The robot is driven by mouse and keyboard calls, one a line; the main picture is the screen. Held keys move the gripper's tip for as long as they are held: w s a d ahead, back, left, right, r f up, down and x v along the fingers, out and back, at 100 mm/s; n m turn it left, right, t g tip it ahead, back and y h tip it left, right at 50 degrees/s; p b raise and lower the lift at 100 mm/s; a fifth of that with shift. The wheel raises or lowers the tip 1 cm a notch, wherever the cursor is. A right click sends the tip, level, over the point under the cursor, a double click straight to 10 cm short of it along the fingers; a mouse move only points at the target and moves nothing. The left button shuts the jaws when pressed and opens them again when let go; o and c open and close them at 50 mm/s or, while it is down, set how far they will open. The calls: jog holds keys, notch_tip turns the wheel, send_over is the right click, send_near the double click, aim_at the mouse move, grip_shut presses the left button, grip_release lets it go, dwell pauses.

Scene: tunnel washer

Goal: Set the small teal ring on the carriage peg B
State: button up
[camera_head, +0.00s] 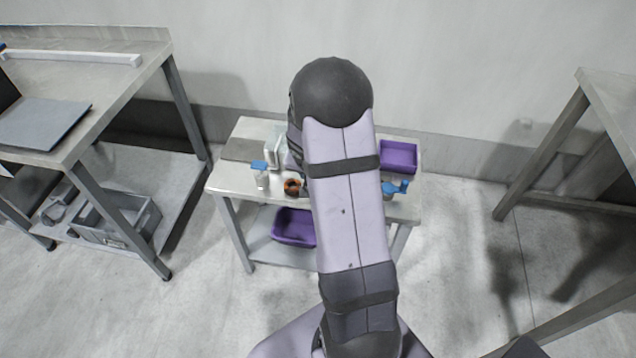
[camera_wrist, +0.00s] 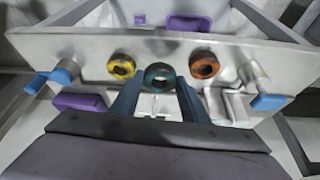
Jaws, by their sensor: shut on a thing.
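The teal ring (camera_wrist: 160,76) is between the fingertips of my gripper (camera_wrist: 159,84) in the wrist view. The gripper is shut on it. Its dark opening shows toward the camera. I cannot tell how far the ring is above the small table. The ring and gripper are hidden behind my arm in the head view. I cannot make out the carriage or which peg is B. Pale fittings (camera_wrist: 155,106) show between and behind the fingers, partly covered.
A yellow ring (camera_wrist: 122,66) and an orange ring (camera_wrist: 204,65) flank the teal one. Blue-handled fittings (camera_wrist: 62,76) and (camera_wrist: 268,101) stand at both sides of the small table (camera_head: 230,184). A purple bin (camera_head: 398,157) sits at its right; another (camera_head: 293,227) is on the lower shelf.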

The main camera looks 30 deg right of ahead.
notch_tip(320, 180, up, 6)
jog(key=p, duration=0.1)
jog(key=w+d+r+n+t+y+b, duration=0.1)
jog(key=w+d+n+y+b, duration=0.2)
jog(key=w+d+n, duration=0.4)
jog(key=shift+w+d+n+t+y, duration=0.35)
jog(key=shift+d+n+y, duration=0.35)
jog(key=shift+d+n, duration=1.5)
jog(key=shift+a+n+b, duration=0.3)
jog(key=shift+a+n, duration=0.1)
jog(key=shift+f+b, duration=1.85)
jog(key=shift+f, duration=0.85)
jog(key=shift+f, duration=0.15)
jog(key=shift+f+b, duration=0.35)
jog(key=shift+b, duration=0.05)
jog(key=shift+f+b, duration=0.9)
jog(key=shift+f, duration=0.3)
